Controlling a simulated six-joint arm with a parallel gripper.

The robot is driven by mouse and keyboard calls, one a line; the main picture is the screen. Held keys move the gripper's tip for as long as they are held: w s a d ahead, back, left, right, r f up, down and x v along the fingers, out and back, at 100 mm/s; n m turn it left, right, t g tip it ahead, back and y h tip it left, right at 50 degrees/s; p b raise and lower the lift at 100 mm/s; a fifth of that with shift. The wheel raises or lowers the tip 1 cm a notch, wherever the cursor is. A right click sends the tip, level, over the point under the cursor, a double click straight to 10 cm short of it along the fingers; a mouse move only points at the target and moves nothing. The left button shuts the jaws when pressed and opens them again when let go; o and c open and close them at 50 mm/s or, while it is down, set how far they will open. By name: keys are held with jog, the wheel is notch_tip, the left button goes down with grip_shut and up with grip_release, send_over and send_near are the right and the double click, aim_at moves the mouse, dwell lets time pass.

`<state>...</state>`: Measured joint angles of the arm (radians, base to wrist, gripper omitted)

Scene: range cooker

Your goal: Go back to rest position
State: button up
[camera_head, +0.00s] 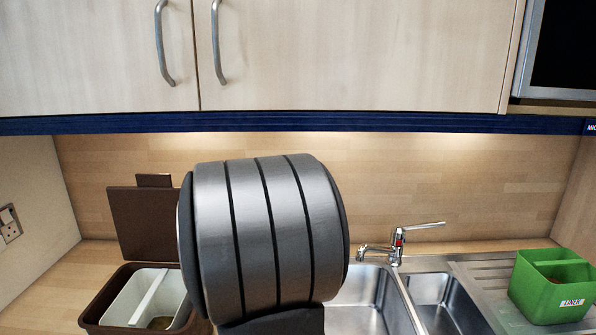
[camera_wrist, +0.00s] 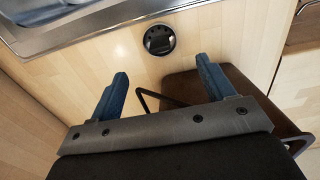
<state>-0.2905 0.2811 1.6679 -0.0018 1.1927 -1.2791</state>
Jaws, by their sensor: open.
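My gripper (camera_wrist: 162,67) shows in the wrist view, with its two blue fingers spread wide apart. Nothing is between the fingers. A light wooden surface lies beyond them, with a round black fitting (camera_wrist: 159,40) in it. A dark brown bin or lid (camera_wrist: 240,92) is close by the right finger, partly hidden behind the gripper; I cannot tell whether they touch. In the head view my arm fills the middle, and the gripper is not visible there.
In the head view, a brown bin (camera_head: 92,312) with a raised lid (camera_head: 140,222) stands left. A steel sink (camera_head: 440,300) with a tap (camera_head: 397,245) and a green caddy (camera_head: 540,300) are right. Wall cupboards (camera_head: 350,55) hang above. The wrist view also shows the sink edge (camera_wrist: 75,32).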

notch_tip(320, 180, down, 11)
jog(key=shift+r, duration=0.1)
jog(key=r, duration=0.5)
jog(key=shift+d, duration=0.25)
jog(key=s+d+r, duration=0.3)
jog(key=d+r, duration=0.4)
jog(key=d, duration=0.4)
jog(key=s+d+n, duration=0.3)
jog(key=s+n, duration=0.5)
jog(key=n, duration=0.4)
jog(key=w+a+f, duration=0.2)
jog(key=a+f, duration=0.2)
jog(key=a, duration=0.1)
jog(key=shift+a+f, duration=0.25)
jog(key=shift+a, duration=0.05)
jog(key=shift+o, duration=0.5)
